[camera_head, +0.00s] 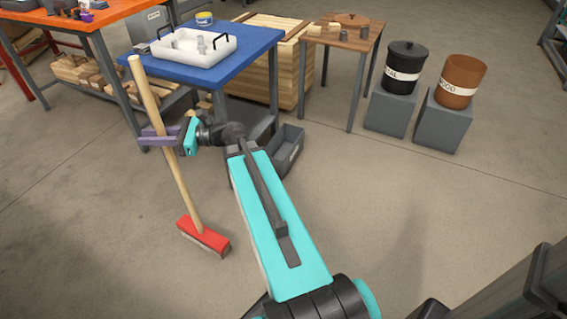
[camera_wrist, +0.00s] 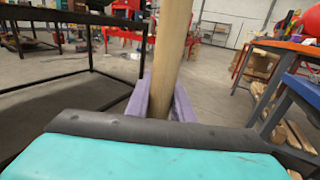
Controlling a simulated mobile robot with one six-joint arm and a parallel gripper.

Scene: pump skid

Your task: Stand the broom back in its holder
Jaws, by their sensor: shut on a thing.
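The broom (camera_head: 178,175) has a pale wooden handle and a red head (camera_head: 203,236) with bristles at the bottom. It stands nearly upright, leaning a little to the left at the top, with its head at or just above the floor; I cannot tell which. My gripper (camera_head: 158,137) has purple fingers and is shut around the upper part of the handle. In the wrist view the handle (camera_wrist: 172,55) rises between the two purple fingers (camera_wrist: 160,98). The broom's holder is not one I can pick out in either view.
A blue table (camera_head: 245,62) with a white tray (camera_head: 194,48) stands just behind the broom. An orange table (camera_head: 100,18) is at the upper left. A small wooden table (camera_head: 342,40), a black bin (camera_head: 404,68) and a brown bin (camera_head: 460,80) stand further right. The front floor is clear.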

